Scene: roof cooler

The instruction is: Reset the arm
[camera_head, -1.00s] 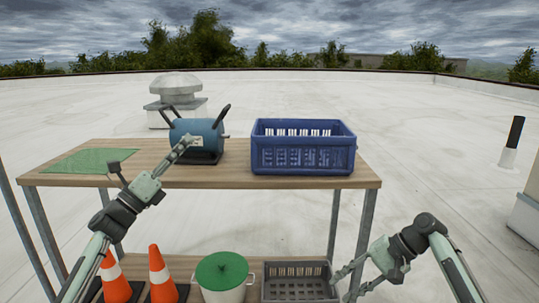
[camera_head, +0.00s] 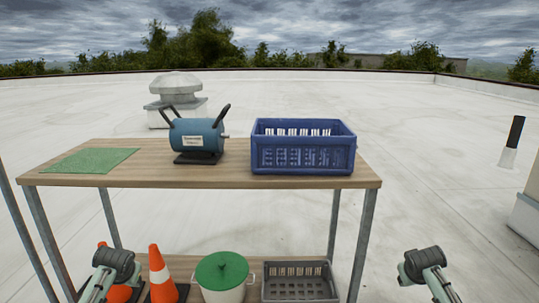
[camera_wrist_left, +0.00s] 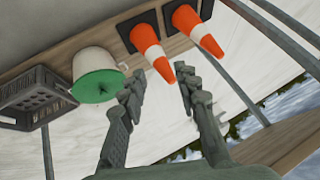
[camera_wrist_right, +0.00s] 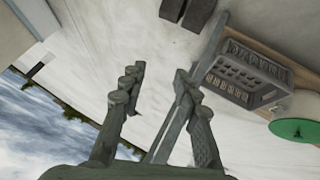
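My left gripper (camera_wrist_left: 160,88) is open and empty in the left wrist view, with the shelf's lower level beyond it. My right gripper (camera_wrist_right: 158,82) is open and empty in the right wrist view, with the pale roof floor between its fingers. In the head view my left arm (camera_head: 115,265) shows at the lower left, in front of the lower shelf and partly covering a cone. My right arm (camera_head: 423,265) shows at the lower right, beside the shelf unit. The fingers of both grippers are out of the head view.
The tabletop (camera_head: 220,178) holds a green mat (camera_head: 92,160), a blue motor-like unit (camera_head: 197,137) and a blue crate (camera_head: 302,155). Below are orange cones (camera_head: 160,275), a green-lidded bucket (camera_head: 222,272) and a grey crate (camera_head: 298,282). Metal posts (camera_head: 362,240) edge the shelf. Open roof lies right.

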